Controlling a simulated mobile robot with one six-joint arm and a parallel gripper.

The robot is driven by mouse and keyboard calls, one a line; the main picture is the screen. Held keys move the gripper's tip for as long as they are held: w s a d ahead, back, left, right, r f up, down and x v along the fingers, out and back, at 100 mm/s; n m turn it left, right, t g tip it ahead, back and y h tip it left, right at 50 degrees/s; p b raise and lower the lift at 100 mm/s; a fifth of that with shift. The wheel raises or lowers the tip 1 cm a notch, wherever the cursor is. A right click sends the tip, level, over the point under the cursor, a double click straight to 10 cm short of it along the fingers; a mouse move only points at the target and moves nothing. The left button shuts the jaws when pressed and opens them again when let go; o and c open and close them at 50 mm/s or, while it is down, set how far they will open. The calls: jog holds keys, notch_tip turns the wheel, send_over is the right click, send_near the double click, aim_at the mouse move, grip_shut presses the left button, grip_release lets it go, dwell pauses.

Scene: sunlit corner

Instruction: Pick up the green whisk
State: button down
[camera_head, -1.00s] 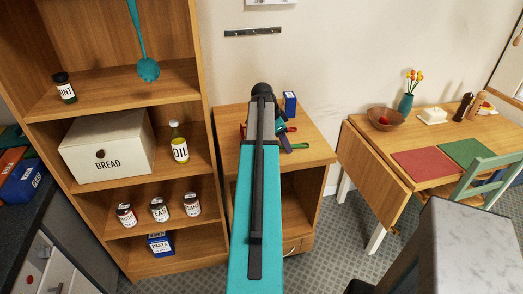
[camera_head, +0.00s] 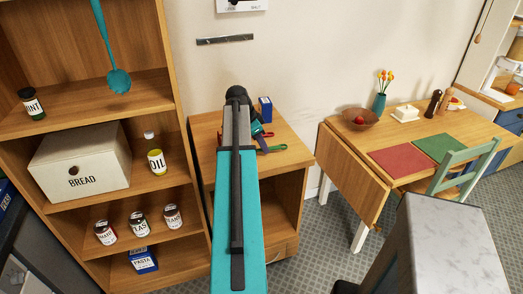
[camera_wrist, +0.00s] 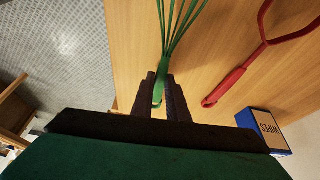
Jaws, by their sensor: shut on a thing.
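The green whisk (camera_wrist: 160,82) shows in the wrist view, its handle between my fingers and its wire loops running up out of the frame. My gripper (camera_wrist: 161,84) is shut on that handle. The wooden surface lies behind it, and I cannot tell whether the whisk touches it. In the head view my arm hides most of the gripper. A small green piece (camera_head: 276,149) shows right of the arm over the low cabinet top (camera_head: 287,130); I cannot tell which part it is.
A red utensil (camera_wrist: 228,84) lies close to the right of the whisk. A blue wipes box (camera_wrist: 262,128) is near it. A tall shelf (camera_head: 60,110) stands left of the cabinet. A dining table (camera_head: 340,140) and a green chair (camera_head: 470,160) stand right.

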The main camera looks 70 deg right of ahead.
jog(key=shift+r+b, duration=0.35)
jog(key=shift+r, duration=0.6)
jog(key=shift+s+a, duration=0.1)
jog(key=shift+a, duration=0.15)
jog(key=s+a+r+b, duration=0.1)
jog(key=s+a, duration=0.1)
jog(key=a, duration=0.5)
jog(key=s+a+b, duration=0.2)
jog(key=s+a, duration=0.1)
jog(key=a, duration=0.4)
jog(key=shift+a+r, duration=0.35)
jog(key=shift+w, duration=0.15)
